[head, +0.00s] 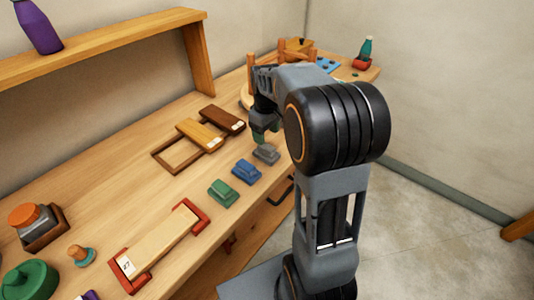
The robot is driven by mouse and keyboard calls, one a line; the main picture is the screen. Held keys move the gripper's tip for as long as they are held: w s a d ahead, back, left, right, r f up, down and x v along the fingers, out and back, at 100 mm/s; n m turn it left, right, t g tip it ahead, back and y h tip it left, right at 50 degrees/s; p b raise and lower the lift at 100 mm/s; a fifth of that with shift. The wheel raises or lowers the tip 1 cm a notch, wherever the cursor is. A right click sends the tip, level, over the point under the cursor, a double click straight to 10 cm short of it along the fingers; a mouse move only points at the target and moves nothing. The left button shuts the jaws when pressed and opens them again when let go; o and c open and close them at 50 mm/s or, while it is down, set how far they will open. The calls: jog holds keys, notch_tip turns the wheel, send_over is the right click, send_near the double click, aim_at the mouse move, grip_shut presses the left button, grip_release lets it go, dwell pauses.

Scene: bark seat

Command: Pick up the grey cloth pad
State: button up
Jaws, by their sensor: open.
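The grey cloth pad (266,154) lies on the wooden bench top near its front edge, at the right end of a row of pads. A blue pad (246,172) and a green pad (222,193) lie to its left. My gripper (262,138) is just above and behind the grey pad in the head view, partly hidden by my arm. It is open. Something green shows at its tip, and I cannot tell what it is. The grey pad appears to rest on the bench, apart from the gripper.
Brown wooden pieces (199,134) lie behind the pads. A red-ended wooden holder (160,247) stands at the front left. An orange-lidded jar (38,226) is far left. A shelf (110,45) with a purple bottle (38,26) overhangs the back. A wooden rack (297,50) stands at the far end.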

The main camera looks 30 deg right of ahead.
aim_at(266, 147)
jog(key=shift+f, duration=3.25)
jog(key=shift+c, duration=0.5)
jog(key=c, duration=0.9)
jog(key=shift+r, duration=0.15)
jog(key=shift+c, duration=0.2)
jog(key=shift+r, duration=0.2)
jog(key=r, duration=0.3)
jog(key=shift+s+a+r, duration=0.2)
jog(key=shift+s, duration=0.05)
jog(key=s+a+r, duration=0.7)
jog(key=s+r, duration=0.2)
jog(key=s, duration=0.2)
jog(key=shift+a+b, duration=0.3)
jog(key=shift+a, duration=0.05)
